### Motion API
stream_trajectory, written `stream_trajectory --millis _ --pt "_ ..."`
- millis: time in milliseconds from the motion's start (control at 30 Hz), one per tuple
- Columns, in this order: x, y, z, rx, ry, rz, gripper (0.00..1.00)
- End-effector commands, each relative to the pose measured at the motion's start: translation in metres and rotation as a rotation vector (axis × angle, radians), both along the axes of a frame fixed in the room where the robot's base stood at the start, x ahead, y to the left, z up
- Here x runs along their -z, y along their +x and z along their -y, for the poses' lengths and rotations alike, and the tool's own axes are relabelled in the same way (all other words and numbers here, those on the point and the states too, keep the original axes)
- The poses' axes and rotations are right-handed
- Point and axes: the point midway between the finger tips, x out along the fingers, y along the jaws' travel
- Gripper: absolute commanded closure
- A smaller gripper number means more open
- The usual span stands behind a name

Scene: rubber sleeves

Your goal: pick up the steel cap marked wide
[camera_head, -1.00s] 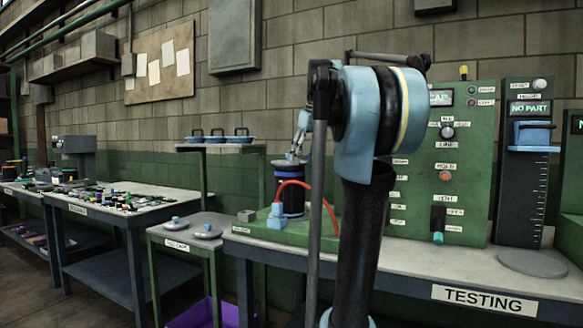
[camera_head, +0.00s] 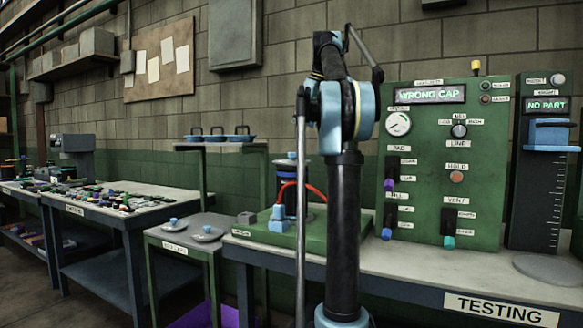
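No marking on either is readable, so I cannot tell which is the wide one. A dark cylinder with blue bands (camera_head: 286,188) stands on the green test base, with what looks like another cap (camera_head: 290,160) on top. My upright arm partly covers it. My gripper does not show; the folded arm stands in front of the testing bench.
The small stand (camera_head: 190,248) sits between the parts table (camera_head: 118,215) and the testing bench (camera_head: 400,268). The panel display (camera_head: 430,94) reads WRONG CAP. A purple bin (camera_head: 192,318) is below.

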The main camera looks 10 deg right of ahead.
Motion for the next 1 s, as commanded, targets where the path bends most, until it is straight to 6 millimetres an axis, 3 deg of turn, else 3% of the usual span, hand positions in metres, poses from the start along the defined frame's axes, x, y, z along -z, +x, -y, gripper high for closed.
stream_trajectory --millis 500,767,1000 --pt "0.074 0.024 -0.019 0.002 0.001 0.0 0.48" --pt "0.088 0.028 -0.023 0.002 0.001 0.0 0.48" --pt "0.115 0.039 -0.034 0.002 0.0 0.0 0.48"
